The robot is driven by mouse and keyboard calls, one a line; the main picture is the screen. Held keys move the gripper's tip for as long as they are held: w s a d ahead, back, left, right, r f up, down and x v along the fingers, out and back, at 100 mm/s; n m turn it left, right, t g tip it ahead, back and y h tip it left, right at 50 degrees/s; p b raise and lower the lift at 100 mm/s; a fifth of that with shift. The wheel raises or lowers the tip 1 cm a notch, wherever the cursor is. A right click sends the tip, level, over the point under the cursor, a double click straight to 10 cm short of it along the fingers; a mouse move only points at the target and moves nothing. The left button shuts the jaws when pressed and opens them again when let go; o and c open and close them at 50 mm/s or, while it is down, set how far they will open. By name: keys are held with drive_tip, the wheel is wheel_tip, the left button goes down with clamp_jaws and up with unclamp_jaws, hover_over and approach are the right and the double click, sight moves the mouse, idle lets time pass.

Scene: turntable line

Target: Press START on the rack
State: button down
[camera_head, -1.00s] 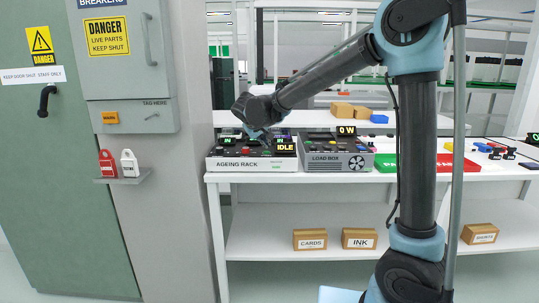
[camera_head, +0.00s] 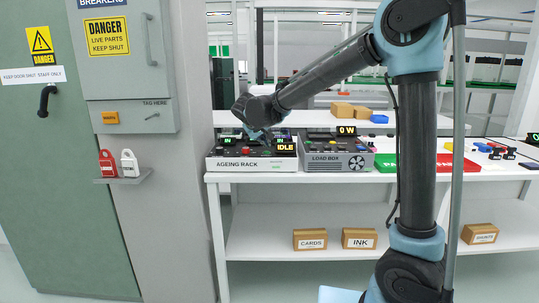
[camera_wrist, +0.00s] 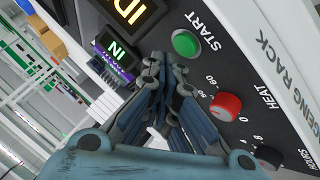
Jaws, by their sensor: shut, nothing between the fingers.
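The ageing rack (camera_head: 225,165) is a white and dark box at the left end of the white bench, with a lit IDLE display (camera_head: 285,147). In the wrist view its dark panel fills the right side. The round green START button (camera_wrist: 186,43) is in plain view, beside its START label. My gripper (camera_wrist: 165,75) is shut and empty, its fingertips over the panel, just below and left of the button in the picture. They appear apart from the button; their height above the panel is unclear. In the head view my arm's end largely hides the gripper.
A red HEAT knob (camera_wrist: 225,106) and a black HOURS knob (camera_wrist: 268,156) lie near the fingers. A small IN display (camera_wrist: 118,50) stands on the other side. The load box (camera_head: 338,162) is right beside the rack. A grey wall column (camera_head: 178,220) borders the bench's left.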

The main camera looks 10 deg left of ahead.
sight(265, 152)
drive_tip(key=shift+s+f, duration=0.2)
drive_tip(key=shift+f, duration=0.55)
idle(1.2)
drive_tip(key=shift+r, duration=0.8)
drive_tip(key=shift+r, duration=0.1)
drive_tip(key=shift+r, duration=2.4)
drive_tip(key=shift+d, duration=0.1)
